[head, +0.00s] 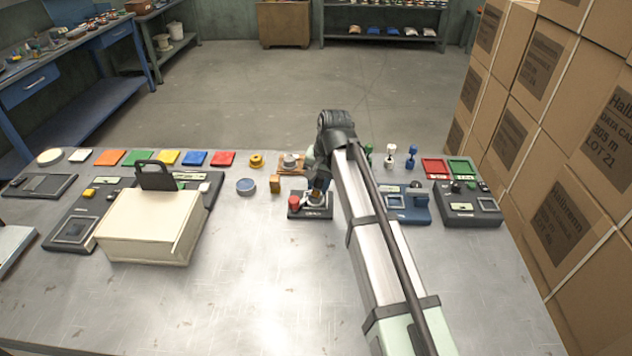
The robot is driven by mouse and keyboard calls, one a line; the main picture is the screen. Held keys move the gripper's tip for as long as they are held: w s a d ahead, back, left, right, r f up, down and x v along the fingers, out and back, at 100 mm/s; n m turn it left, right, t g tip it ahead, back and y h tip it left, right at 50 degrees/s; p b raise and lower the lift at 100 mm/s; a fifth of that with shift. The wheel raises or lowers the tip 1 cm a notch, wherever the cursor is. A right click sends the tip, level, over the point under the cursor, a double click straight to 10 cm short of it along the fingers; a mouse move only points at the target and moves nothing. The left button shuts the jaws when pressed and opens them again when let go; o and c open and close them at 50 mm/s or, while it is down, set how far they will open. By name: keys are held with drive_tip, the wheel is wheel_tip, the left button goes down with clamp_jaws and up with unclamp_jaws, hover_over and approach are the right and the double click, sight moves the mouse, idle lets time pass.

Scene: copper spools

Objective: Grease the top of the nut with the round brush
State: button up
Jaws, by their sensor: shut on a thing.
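My gripper (318,184) points down over a small black device with a red knob (293,203), left of my forearm. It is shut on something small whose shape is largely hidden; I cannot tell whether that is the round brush. A grey metal round piece (290,160), possibly the nut, sits on a tan board just left of my wrist. A brass-coloured round piece (256,160) stands left of it. Which one is the nut is too small to tell. A blue-grey round tin (246,186) and a small brass block (275,184) stand nearer.
A cream box-like holder (150,228) stands at left. Coloured flat squares (194,158) line the back. White (389,155) and blue (411,156) knobbed pieces, a blue device (408,205) and a black device (466,204) are at right. Cartons (570,130) border the right side. The front table (230,310) is clear.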

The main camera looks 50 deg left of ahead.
drive_tip(key=shift+w+d+r, duration=0.1)
drive_tip(key=shift+w+d, duration=0.1)
drive_tip(key=shift+d, duration=0.3)
drive_tip(key=shift+w+d, duration=0.2)
drive_tip(key=shift+d, duration=0.25)
drive_tip(key=shift+a+r, duration=0.1)
drive_tip(key=shift+r, duration=0.75)
drive_tip(key=a+v, duration=0.1)
drive_tip(key=v, duration=0.5)
drive_tip(key=shift+r, duration=0.15)
drive_tip(key=shift+s, duration=0.1)
